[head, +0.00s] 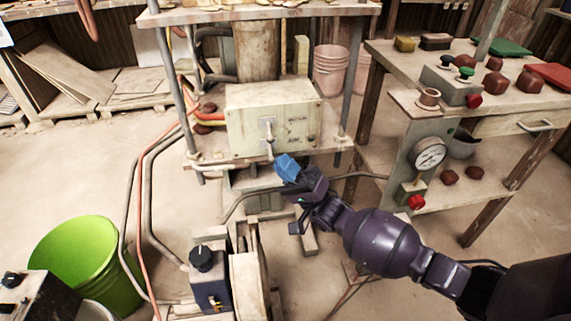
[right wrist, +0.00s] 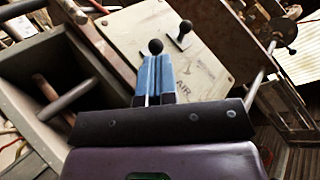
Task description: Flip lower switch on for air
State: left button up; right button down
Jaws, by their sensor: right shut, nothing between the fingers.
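The pale control box (head: 272,118) stands on the press shelf in the head view, with a switch lever (head: 269,148) on its front. My right gripper (head: 284,163), with blue fingers, is shut and empty just below and right of that lever. In the right wrist view, a black ball-tipped lever (right wrist: 155,46) shows right at the tips of the shut fingers (right wrist: 155,70); I cannot tell if they touch. A second ball-tipped lever (right wrist: 184,33) stands to its right on the plate (right wrist: 130,33). The word AIR is partly visible beside the fingers. My left gripper is not in view.
Grey posts (head: 354,75) flank the press. A side bench at right carries a pressure gauge (head: 430,153) and a red knob (head: 415,201). Hoses run down at left by a green bucket (head: 85,262). A small box with a black knob (head: 202,258) stands in front.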

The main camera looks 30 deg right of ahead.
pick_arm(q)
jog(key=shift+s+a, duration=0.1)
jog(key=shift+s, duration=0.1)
pick_arm(e)
jog(key=shift+s+r+m+t+h, duration=0.15)
jog(key=shift+m+t+h, duration=0.15)
jog(key=shift+m+h, duration=0.15)
